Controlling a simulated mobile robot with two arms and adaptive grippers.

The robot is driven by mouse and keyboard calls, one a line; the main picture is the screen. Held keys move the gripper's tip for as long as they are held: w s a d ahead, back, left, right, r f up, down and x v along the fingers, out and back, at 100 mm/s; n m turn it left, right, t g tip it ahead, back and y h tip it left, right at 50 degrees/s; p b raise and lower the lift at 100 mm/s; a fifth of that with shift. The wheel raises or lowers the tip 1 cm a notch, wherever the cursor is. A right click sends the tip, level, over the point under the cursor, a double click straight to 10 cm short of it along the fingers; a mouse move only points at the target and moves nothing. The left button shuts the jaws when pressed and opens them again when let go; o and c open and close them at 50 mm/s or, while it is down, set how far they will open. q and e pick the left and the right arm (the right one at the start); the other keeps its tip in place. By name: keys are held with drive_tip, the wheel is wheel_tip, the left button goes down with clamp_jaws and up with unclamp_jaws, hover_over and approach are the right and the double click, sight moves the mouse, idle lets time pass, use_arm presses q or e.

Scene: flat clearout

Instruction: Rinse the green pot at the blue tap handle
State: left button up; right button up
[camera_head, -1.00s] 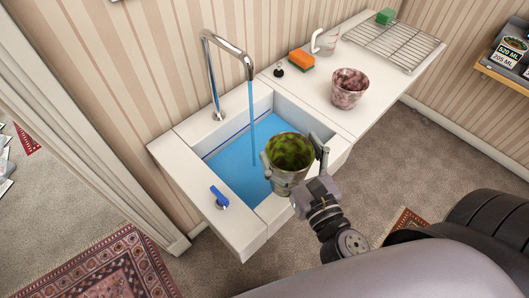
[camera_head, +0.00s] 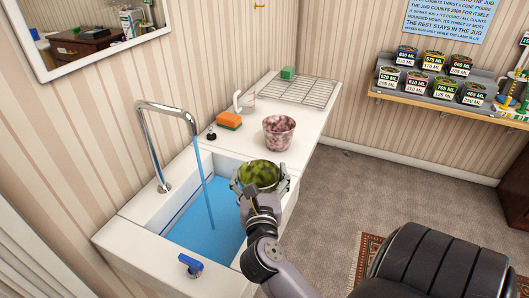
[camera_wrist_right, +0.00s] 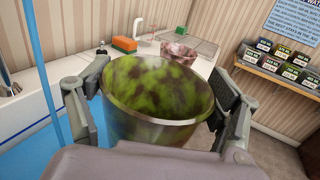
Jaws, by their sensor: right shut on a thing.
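The green pot (camera_head: 260,173) is metal with mottled green and brown inside. My right gripper (camera_head: 262,186) is shut on it, with one finger on each side, at the right side of the sink (camera_head: 172,208). In the right wrist view the pot (camera_wrist_right: 158,90) is upright between the fingers. The blue tap handle (camera_head: 191,264) is on the sink's front rim. Water (camera_head: 206,185) runs from the tap (camera_head: 163,108) into the blue water in the basin, left of the pot and apart from it. My left gripper is not in view.
On the counter are a mottled pink pot (camera_head: 279,132), an orange sponge (camera_head: 229,120), a black stopper (camera_head: 211,133), a clear jug (camera_head: 244,102), a wire rack (camera_head: 300,90) and a green block (camera_head: 288,73). A shelf (camera_head: 450,100) with labelled tins is at the right.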

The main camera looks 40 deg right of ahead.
drive_tip(key=shift+w+a+f+b, duration=0.2)
drive_tip(key=shift+w+a, duration=0.1)
drive_tip(key=shift+w, duration=0.3)
drive_tip(key=shift+w+a+f+b, duration=0.15)
drive_tip(key=shift+w+a, duration=0.15)
drive_tip(key=shift+w, duration=0.3)
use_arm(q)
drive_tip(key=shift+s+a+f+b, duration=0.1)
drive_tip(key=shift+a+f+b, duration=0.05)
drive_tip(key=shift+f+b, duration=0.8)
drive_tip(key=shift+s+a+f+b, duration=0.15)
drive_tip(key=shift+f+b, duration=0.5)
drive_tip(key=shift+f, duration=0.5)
use_arm(e)
drive_tip(key=w+a+f, duration=0.1)
drive_tip(key=w+a, duration=0.3)
drive_tip(key=w, duration=0.4)
drive_tip(key=shift+w+a+f, duration=0.2)
drive_tip(key=shift+a+f, duration=0.15)
drive_tip(key=shift+a, duration=0.05)
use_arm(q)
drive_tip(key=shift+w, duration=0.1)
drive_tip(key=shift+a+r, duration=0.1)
use_arm(e)
drive_tip(key=shift+d, duration=0.1)
